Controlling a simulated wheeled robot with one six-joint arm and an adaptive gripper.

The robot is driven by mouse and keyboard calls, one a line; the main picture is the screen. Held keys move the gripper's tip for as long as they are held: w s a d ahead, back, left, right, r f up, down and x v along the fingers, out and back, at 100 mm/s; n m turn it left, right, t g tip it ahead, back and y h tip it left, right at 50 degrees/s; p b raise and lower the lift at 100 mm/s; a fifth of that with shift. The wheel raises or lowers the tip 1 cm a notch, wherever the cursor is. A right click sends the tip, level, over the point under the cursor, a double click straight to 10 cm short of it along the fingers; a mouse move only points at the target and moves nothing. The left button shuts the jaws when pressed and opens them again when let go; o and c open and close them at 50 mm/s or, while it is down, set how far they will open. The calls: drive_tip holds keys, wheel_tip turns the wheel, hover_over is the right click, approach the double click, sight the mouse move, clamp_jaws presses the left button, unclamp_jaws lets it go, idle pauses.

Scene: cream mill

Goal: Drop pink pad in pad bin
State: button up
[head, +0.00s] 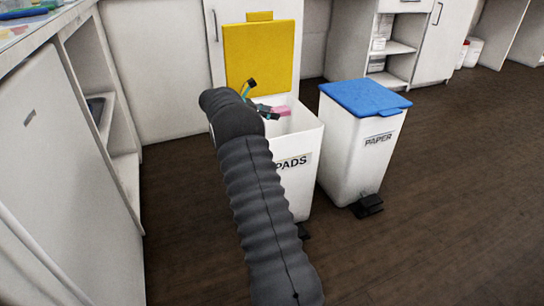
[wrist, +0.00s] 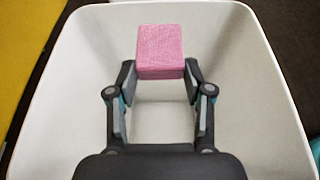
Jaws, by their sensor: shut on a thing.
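The pink pad (wrist: 160,50) is a small pink block between my fingertips in the wrist view. My gripper (head: 272,113) is shut on the pad, and both fingers show in the wrist view (wrist: 160,75). The pad bin (head: 300,150) is white with a "PADS" label, and its yellow lid (head: 260,57) stands raised. In the wrist view the bin's white inner walls (wrist: 245,85) surround the pad, so my gripper is over the bin opening. My arm hides part of the bin's front.
A white bin labelled "PAPER" (head: 362,155) with a shut blue lid (head: 364,97) and black pedal (head: 368,205) stands right of the pad bin. White cabinets (head: 60,150) line the left and back. The dark wood floor (head: 450,190) is clear at the right.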

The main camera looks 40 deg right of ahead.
drive_tip(key=o, duration=1)
drive_tip(key=shift+c, duration=0.2)
drive_tip(key=v, duration=1.2)
drive_tip(key=shift+r, duration=0.15)
drive_tip(key=shift+r, duration=0.1)
